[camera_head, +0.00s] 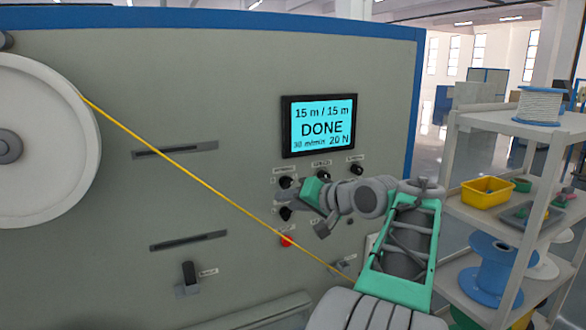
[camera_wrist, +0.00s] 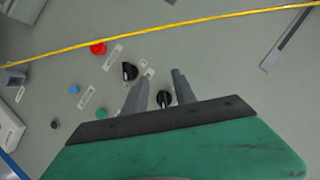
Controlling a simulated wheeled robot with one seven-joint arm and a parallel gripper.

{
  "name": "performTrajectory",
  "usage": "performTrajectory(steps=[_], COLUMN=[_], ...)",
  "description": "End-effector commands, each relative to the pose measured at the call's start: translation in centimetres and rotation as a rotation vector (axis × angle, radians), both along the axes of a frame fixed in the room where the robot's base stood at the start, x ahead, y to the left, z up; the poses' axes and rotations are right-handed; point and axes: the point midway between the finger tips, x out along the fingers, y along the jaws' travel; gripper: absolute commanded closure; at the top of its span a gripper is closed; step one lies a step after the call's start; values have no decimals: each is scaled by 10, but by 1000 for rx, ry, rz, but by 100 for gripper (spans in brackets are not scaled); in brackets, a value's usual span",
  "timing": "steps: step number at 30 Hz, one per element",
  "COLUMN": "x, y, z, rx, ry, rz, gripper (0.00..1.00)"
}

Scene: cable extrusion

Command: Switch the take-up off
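The control panel on the grey machine front carries several black rotary knobs with small labels that I cannot read, so I cannot tell which is the take-up switch. In the head view, one knob (camera_head: 286,182) is at the upper left of the group and another (camera_head: 286,214) is below it. My gripper (camera_head: 278,196) is close to the panel beside these two. In the wrist view my gripper (camera_wrist: 163,72) is open and empty. One black knob (camera_wrist: 163,98) shows between its fingers, and another knob (camera_wrist: 129,71) is just left of them. Contact cannot be told.
A screen (camera_head: 320,126) reads DONE, 15 m / 15 m. A yellow cable (camera_head: 190,172) runs from the white reel (camera_head: 50,130) across the panel. A red button (camera_head: 286,241) sits below the knobs. A shelf (camera_head: 505,124) with a yellow bin and spools stands right.

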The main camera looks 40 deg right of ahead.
Motion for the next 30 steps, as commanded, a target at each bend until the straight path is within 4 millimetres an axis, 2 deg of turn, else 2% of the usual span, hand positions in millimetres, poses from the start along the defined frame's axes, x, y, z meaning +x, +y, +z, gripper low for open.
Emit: performTrajectory(steps=[1,2,4,6,8,18,22,28,30], x=[-17,-24,-36,-37,-32,27,35,35,35], y=[-23,-30,-40,-42,-42,-41,-41,-42,-42], z=[19,27,37,40,39,23,19,18,18], rx=[19,28,42,49,52,49,47,47,47], ry=[-37,-56,-86,-100,-102,-97,-97,-97,-97], rz=[-26,-31,-37,-37,-35,-34,-36,-37,-37], gripper=[67,67,67,67,67,67,67,67,72])
